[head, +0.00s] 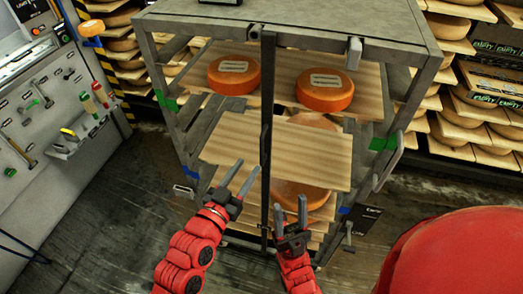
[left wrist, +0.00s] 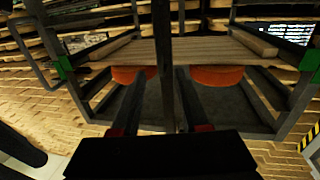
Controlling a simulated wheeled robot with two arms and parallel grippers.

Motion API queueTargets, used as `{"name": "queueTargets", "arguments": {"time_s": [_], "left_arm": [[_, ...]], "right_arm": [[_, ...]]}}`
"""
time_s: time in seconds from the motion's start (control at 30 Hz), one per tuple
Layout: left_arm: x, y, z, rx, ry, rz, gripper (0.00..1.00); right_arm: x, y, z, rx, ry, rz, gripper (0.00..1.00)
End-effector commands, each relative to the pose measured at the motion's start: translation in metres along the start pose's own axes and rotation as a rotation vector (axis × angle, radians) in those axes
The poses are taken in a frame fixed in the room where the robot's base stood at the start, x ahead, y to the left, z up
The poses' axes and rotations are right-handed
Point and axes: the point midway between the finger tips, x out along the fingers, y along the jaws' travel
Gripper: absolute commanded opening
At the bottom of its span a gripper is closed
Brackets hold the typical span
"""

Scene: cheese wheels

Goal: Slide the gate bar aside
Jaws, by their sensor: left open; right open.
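The gate bar (head: 266,125) is a dark upright bar down the middle of the cheese rack's front (head: 408,32), meeting the top edge. My left gripper (head: 241,176) is open and empty, just left of the bar in the head view, fingers pointing towards the rack. In the left wrist view the bar (left wrist: 163,60) appears between the two spread fingers (left wrist: 160,108); contact cannot be told. My right gripper (head: 290,212) is open and empty, just right of the bar and low. The bar's lower end is partly hidden near my right gripper.
Orange cheese wheels (head: 234,75) (head: 325,91) lie on the upper board (head: 286,88). A lower board (head: 300,152) juts out behind the bar. A handle (head: 388,165) sticks out at the rack's right side. A tool panel (head: 50,120) stands left; the floor between is clear.

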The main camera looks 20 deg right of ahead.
Motion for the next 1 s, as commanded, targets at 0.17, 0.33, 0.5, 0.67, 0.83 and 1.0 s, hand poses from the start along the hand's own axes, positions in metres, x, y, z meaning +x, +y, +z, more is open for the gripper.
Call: {"name": "queueTargets", "arguments": {"time_s": [0.17,0.33,0.5,0.67,0.83,1.0], "left_arm": [[0.038,0.002,-0.006,-0.003,-0.005,0.005,0.45],[0.066,0.001,-0.005,-0.001,-0.004,0.003,0.45],[0.084,0.001,-0.002,-0.002,-0.005,0.003,0.45],[0.091,0.001,-0.002,-0.001,-0.002,0.001,0.45],[0.092,0.0,-0.001,-0.001,-0.002,0.001,0.45],[0.092,0.0,-0.001,-0.001,-0.002,0.0,0.34]], "right_arm": [[0.022,0.001,-0.004,0.0,0.0,0.0,0.5],[0.034,0.002,-0.006,0.0,0.0,0.0,0.5],[0.04,0.002,-0.007,0.0,0.0,0.0,0.5],[0.041,0.002,-0.007,0.0,0.0,0.0,0.5],[0.041,0.002,-0.007,0.0,0.0,0.0,0.5],[0.041,0.002,-0.007,0.0,0.0,0.0,0.5]]}}
